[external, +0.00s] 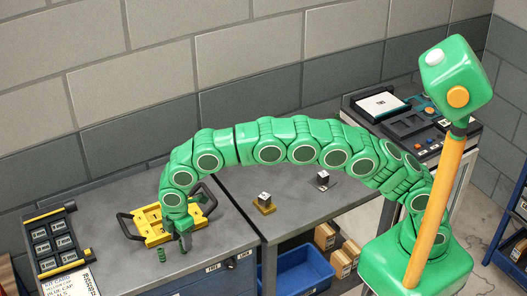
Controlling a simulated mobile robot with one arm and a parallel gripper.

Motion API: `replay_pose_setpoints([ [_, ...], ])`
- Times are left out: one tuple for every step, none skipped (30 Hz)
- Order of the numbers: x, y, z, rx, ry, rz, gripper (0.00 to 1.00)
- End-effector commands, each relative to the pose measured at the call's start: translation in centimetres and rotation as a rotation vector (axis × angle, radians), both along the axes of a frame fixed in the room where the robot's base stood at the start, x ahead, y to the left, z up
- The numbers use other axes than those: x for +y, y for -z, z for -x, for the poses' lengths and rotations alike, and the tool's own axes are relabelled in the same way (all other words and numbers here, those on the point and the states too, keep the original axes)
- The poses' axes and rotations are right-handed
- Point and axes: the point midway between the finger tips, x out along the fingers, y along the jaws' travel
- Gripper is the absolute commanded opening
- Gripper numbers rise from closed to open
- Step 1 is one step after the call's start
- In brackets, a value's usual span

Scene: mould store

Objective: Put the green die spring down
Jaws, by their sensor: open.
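My gripper (183,242) is at the end of the green arm, pointing down over the left grey bench, near its front. The green die spring (161,256) stands upright on the bench top, just left of the gripper and apart from its fingers. The jaws are open, with nothing seen between them. The arm partly hides the yellow tray (146,224) behind the gripper.
A black rack (57,240) with labelled pockets lies at the left, above a printed sheet (70,284). Two small blocks (264,202) (323,178) stand on the right bench. A blue bin (303,272) and cardboard boxes (340,262) sit below. A control console (415,125) stands at the back right.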

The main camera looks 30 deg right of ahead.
Motion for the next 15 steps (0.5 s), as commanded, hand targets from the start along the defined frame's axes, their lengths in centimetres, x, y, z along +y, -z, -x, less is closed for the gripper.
replay_pose_setpoints([
  [0.0,-0.9,-0.1,-0.001,0.0,-0.001,0.46],
  [0.0,-1.5,0.0,-0.001,0.001,-0.001,0.46],
  [0.0,-2.2,-0.1,-0.001,0.001,-0.001,0.46],
  [0.0,-2.7,-0.1,0.0,0.001,-0.002,0.46],
  [0.0,-3.3,-0.1,-0.001,0.001,-0.002,0.46],
  [0.0,-4.1,-0.1,-0.002,0.001,-0.001,0.46],
  [0.0,-4.7,-0.1,-0.002,0.001,-0.001,0.46],
  [0.0,-5.3,-0.1,-0.002,0.0,-0.001,0.46],
  [0.0,-6.0,0.0,-0.003,0.0,-0.003,0.46],
  [0.1,-6.5,0.0,-0.003,0.0,-0.004,0.46],
  [0.0,-7.0,-0.1,-0.002,0.0,-0.004,0.46],
  [0.0,-7.5,-0.1,-0.001,0.0,-0.001,0.46],
  [-0.1,-7.9,0.0,0.0,0.0,0.001,0.46],
  [-0.1,-8.3,0.0,0.001,0.001,0.001,0.46],
  [0.0,-8.7,0.0,0.0,0.0,0.0,0.46],
])
